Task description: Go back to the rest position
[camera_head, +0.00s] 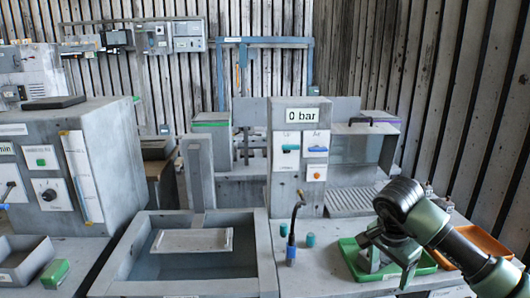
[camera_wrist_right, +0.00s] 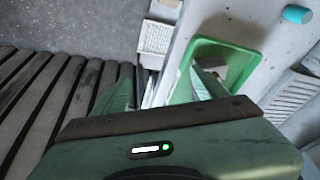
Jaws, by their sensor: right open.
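My right arm comes in from the lower right of the head view. Its green and black wrist ends in my right gripper (camera_head: 386,262), which hangs over or beside the green tray (camera_head: 349,252) on the right bench. In the right wrist view, the gripper (camera_wrist_right: 160,88) has its two green fingers spread apart with nothing held between them. The green tray also shows in the right wrist view (camera_wrist_right: 247,58), just beyond the right-hand finger. A pale item lies partly visible in it. My left gripper is in neither view.
An orange tray (camera_head: 487,243) lies right of my wrist. A grey panel with a "0 bar" display (camera_head: 302,115) stands behind the bench. A grey machine (camera_head: 110,150) stands left.

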